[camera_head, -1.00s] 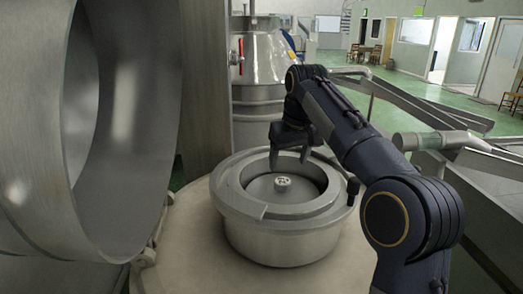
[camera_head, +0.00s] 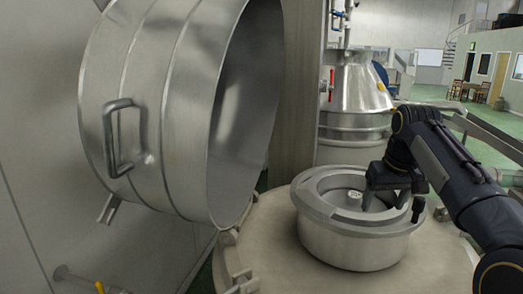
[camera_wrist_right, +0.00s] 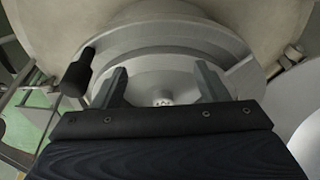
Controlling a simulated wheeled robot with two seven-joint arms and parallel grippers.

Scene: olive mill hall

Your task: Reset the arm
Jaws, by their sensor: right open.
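My right arm comes in from the right in the head view. Its gripper (camera_head: 384,201) hangs over the round steel opening (camera_head: 318,208) with a raised rim. In the right wrist view the two fingers of the gripper (camera_wrist_right: 160,84) are spread apart with nothing between them. A small light knob (camera_wrist_right: 162,101) at the centre of the opening shows beyond and between the fingers. It also shows in the head view, left of the fingers. I cannot tell if the fingers touch anything. My left gripper is not in view.
A large round steel lid (camera_head: 172,110) with a handle (camera_head: 122,138) stands open on the left. A steel vessel (camera_head: 356,105) with a red lever stands behind the opening. A pale flat top (camera_head: 290,262) surrounds the opening. Steel rails (camera_head: 488,135) run behind my right arm.

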